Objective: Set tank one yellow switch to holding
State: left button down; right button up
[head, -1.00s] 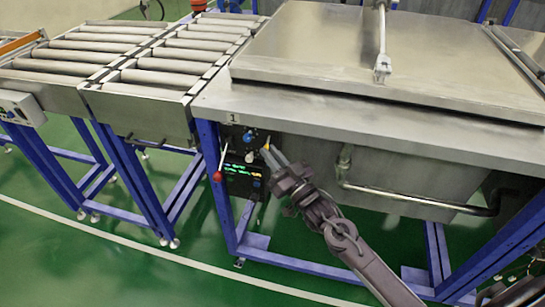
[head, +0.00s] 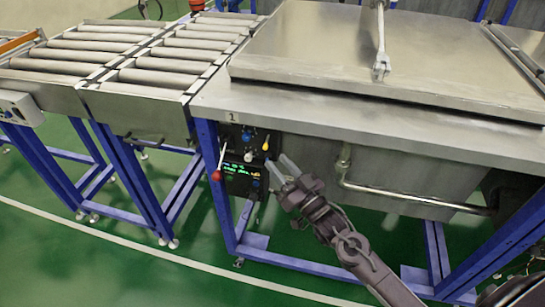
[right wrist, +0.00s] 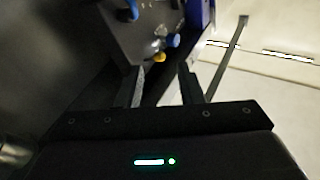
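The yellow switch (head: 266,143) is a small lever on the dark control panel under the corner of the tank marked 1. My right gripper (head: 278,164) is just below and to the right of it, apart from it. In the right wrist view the yellow switch (right wrist: 159,57) lies just ahead of the gap between the two fingers of the right gripper (right wrist: 162,75). The fingers are spread, with nothing between them. I cannot read the labels by the switch. My left gripper is not in view.
The panel also has blue knobs (head: 247,136), a lit display (head: 241,172) and a lever with a red ball (head: 217,176) on its left. A bent metal pipe (head: 400,196) runs right of the gripper. A blue frame (head: 212,165) borders the panel; green floor lies below.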

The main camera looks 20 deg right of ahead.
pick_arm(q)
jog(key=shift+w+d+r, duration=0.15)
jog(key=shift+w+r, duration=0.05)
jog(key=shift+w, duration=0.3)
pick_arm(e)
jog(key=v, duration=0.3)
jog(key=shift+s+d, duration=0.1)
jog(key=shift+s, duration=0.15)
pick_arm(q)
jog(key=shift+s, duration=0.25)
